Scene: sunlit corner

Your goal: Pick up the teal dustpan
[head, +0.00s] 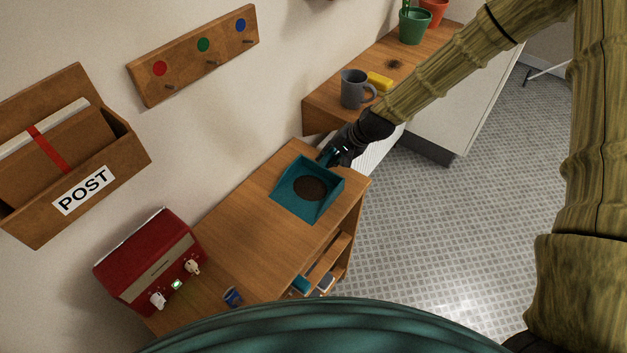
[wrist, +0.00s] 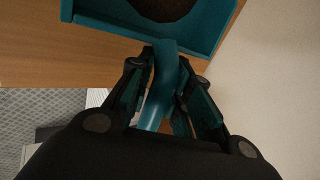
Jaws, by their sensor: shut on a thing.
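The teal dustpan (head: 284,203) is at the far end of the wooden cabinet top, with a patch of dark brown dirt (head: 310,188) in its pan. My gripper (head: 330,155) is at the dustpan's handle end. In the wrist view the teal handle (wrist: 162,92) runs between the two fingers of my gripper (wrist: 166,88), which are shut on it. The dustpan's pan (wrist: 110,14) shows at the top of the wrist view. I cannot tell whether the pan touches the wood or hangs just above it.
A red radio (head: 150,262) and a small blue item (head: 232,297) stand on the wooden cabinet (head: 235,225). A grey mug (head: 354,88) and yellow sponge (head: 379,81) sit on the counter beyond. A post holder (head: 70,155) and a peg board (head: 195,55) hang on the wall. Tiled floor is clear at right.

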